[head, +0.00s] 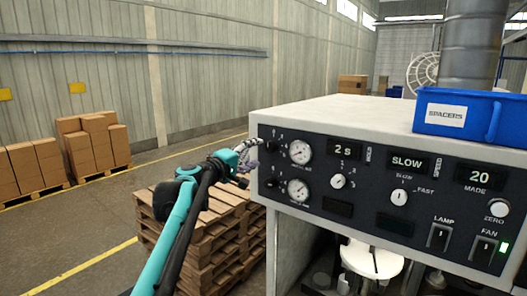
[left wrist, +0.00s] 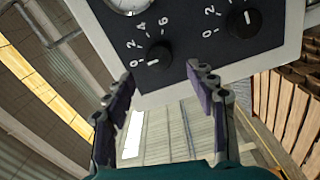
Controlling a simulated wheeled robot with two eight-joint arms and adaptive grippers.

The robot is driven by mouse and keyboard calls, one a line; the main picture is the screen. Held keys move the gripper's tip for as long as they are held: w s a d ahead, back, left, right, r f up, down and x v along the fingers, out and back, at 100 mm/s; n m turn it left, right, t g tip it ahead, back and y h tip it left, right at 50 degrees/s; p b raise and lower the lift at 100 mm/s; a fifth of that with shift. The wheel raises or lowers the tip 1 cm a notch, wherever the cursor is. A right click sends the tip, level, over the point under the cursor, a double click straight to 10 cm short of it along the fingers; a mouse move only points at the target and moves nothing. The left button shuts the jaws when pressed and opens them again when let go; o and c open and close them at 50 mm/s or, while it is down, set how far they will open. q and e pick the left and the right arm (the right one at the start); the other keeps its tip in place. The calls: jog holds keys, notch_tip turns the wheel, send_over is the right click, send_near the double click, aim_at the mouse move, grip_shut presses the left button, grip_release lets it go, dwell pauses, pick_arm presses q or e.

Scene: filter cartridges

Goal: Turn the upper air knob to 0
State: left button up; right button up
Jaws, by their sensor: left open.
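The upper air knob (head: 271,146) is a small black knob at the top left of the dark panel, left of the upper gauge. In the left wrist view, turned on its side, the upper air knob (left wrist: 158,55) has 0, 2, 4 and 6 around it. Its small white mark lies on the lower-left side, roughly towards 0; I cannot tell the exact reading. My left gripper (head: 244,166) is just left of the panel edge. In the wrist view its fingers (left wrist: 163,77) are open and empty, short of the upper knob. My right gripper is out of view.
The lower air knob (left wrist: 243,22) sits close by, below the upper one on the panel. The upper gauge (head: 300,152) and lower gauge (head: 298,190) are just right of the knobs. A blue bin (head: 460,118) stands on the machine. Wooden pallets (head: 215,245) are stacked beside it.

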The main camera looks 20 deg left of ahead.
pick_arm(q)
jog(key=v, duration=0.5)
jog(key=shift+s, duration=0.1)
jog(key=s+d+f+m+g+b, duration=0.2)
jog(key=s+d+f+b, duration=0.25)
jog(key=f, duration=0.55)
jog(key=s+d+f+m+g+b, duration=0.2)
jog(key=s+d+f+b, duration=0.3)
jog(key=f, duration=0.6)
jog(key=s+d+f+m+g+b, duration=0.2)
jog(key=s+d+f+b, duration=0.25)
jog(key=f+b, duration=0.4)
jog(key=s+a+f+m+g+y+b, duration=0.1)
jog(key=s+f+b, duration=0.4)
jog(key=f, duration=0.9)
jog(key=s+a+f+m+g+y+b, duration=0.1)
jog(key=s+f+m+y+b, duration=0.2)
jog(key=s+f, duration=0.6)
jog(key=s+a+f+m+g+y+b, duration=0.1)
jog(key=s+f+b, duration=0.6)
jog(key=f, duration=1.1)
jog(key=shift+s+f+m+g+y+b, duration=0.35)
jog(key=shift+m+g+y+b, duration=0.15)
jog(key=shift+y, duration=0.1)
jog(key=shift+a+r, duration=0.15)
